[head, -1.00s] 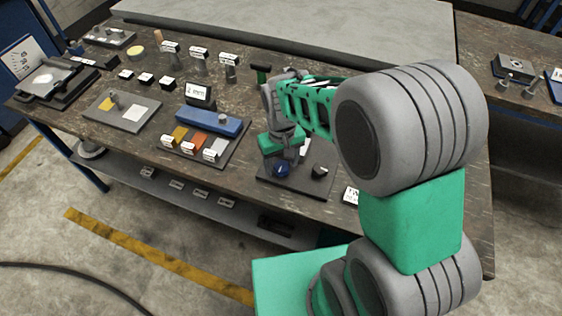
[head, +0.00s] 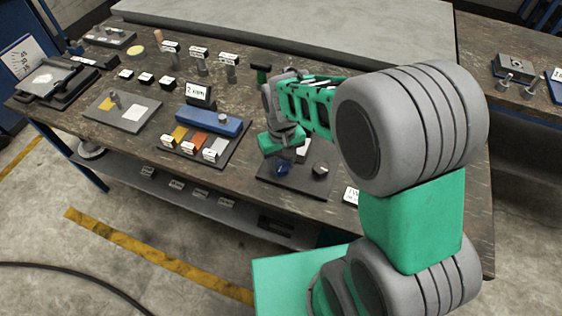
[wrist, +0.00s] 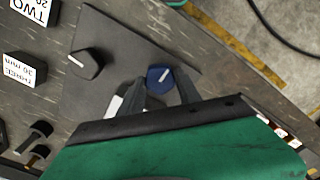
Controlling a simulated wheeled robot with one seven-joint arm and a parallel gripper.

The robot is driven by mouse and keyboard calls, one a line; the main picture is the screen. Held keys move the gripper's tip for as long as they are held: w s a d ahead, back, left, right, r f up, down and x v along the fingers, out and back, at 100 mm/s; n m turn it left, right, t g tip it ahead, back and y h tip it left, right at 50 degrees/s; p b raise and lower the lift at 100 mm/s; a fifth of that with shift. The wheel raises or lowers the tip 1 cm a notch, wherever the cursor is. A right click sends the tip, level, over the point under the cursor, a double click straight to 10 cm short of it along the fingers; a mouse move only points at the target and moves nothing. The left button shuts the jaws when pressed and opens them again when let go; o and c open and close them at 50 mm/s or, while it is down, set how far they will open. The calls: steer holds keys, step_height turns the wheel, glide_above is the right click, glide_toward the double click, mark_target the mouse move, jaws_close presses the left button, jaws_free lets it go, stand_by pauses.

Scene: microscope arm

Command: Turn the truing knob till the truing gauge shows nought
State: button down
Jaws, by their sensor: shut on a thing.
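A blue knob (wrist: 160,76) with a white pointer line sits on a dark plate (wrist: 120,40); the line slants up to the right in the wrist view. My gripper (wrist: 165,84) is shut on it, with one finger on either side. In the head view the blue knob (head: 283,168) shows below my gripper. A black knob (wrist: 87,63) with a white line stands apart on the same plate. A white face (head: 303,153), perhaps the gauge, is mostly hidden behind my gripper; its reading cannot be made out.
A tray of coloured blocks and a blue bar (head: 208,122) lie left of the plate. A white label card (head: 351,194) lies to its right, near the bench's front edge. Labelled blocks (wrist: 25,68) stand beyond the plate in the wrist view.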

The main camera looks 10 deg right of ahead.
mark_target(282, 165)
steer(key=shift+m, duration=0.4)
steer(key=m, duration=0.4)
steer(key=shift+m, duration=0.3)
steer(key=m, duration=0.5)
steer(key=shift+m, duration=0.3)
steer(key=c, duration=0.8)
jaws_free()
steer(key=shift+c, duration=0.2)
step_height(282, 165, up, 8)
steer(key=shift+f+b, duration=0.1)
steer(key=shift+b, duration=0.25)
